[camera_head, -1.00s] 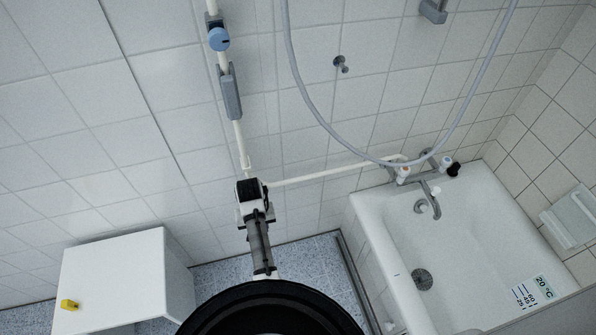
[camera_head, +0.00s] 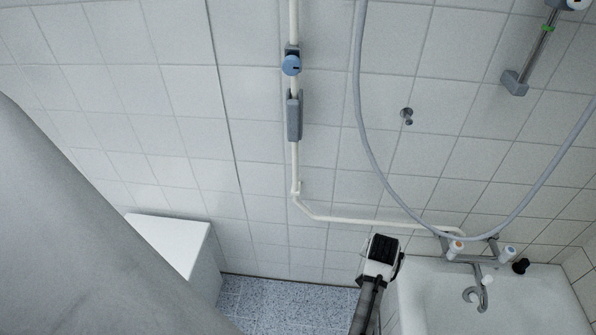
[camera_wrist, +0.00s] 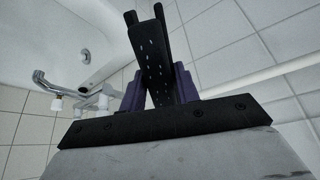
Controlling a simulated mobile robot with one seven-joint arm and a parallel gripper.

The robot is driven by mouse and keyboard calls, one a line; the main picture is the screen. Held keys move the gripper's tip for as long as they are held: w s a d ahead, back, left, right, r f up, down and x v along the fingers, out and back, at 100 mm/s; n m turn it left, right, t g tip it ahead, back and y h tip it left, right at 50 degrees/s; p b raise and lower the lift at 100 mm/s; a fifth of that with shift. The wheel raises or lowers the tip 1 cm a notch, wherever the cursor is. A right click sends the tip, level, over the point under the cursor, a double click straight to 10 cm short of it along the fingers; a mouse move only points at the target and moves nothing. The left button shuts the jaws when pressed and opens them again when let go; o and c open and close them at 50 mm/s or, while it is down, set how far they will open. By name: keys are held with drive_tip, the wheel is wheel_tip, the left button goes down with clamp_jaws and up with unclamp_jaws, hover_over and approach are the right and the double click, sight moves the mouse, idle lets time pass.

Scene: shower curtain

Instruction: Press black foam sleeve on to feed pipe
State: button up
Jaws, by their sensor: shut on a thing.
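The black foam sleeve (camera_wrist: 155,62) is a flat-looking black piece with pale specks, standing up between the dark fingers of my gripper (camera_wrist: 158,88) in the wrist view. My gripper is shut on it. In the head view my gripper (camera_head: 383,250) is just below the level part of the feed pipe, near the tub; the sleeve cannot be told apart from the fingers there. The feed pipe (camera_head: 370,220) is white, comes down the wall, bends and runs right to the mixer tap. It also shows at the right of the wrist view (camera_wrist: 270,76). Contact between sleeve and pipe cannot be told.
The mixer tap (camera_head: 470,250) stands over the white bathtub (camera_head: 425,300) at right. A grey shower hose (camera_head: 362,110) hangs in a loop before the wall. A blue valve (camera_head: 291,65) and grey piece (camera_head: 294,118) are on the upright pipe. A white cabinet (camera_head: 175,240) stands left.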

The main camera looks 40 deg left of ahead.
drive_tip(key=s+a+r+n+t+y+b, duration=0.2)
drive_tip(key=s+a+r+t+y, duration=0.15)
drive_tip(key=a+r+t, duration=0.75)
drive_tip(key=s+a+r+n+g+y+b, duration=0.1)
drive_tip(key=s+a+r+n+y, duration=0.2)
drive_tip(key=s+a+r, duration=0.6)
drive_tip(key=a+r+y, duration=0.2)
drive_tip(key=a+r, duration=0.1)
drive_tip(key=shift+s+a, duration=0.2)
drive_tip(key=shift+a, duration=0.05)
drive_tip(key=shift+d+f+b, duration=0.1)
drive_tip(key=shift+f+b, duration=0.05)
drive_tip(key=shift+b, duration=0.2)
drive_tip(key=shift+x, duration=2.85)
drive_tip(key=shift+x, duration=0.8)
clamp_jaws()
drive_tip(key=shift+w+a, duration=0.3)
drive_tip(key=shift+w, duration=0.1)
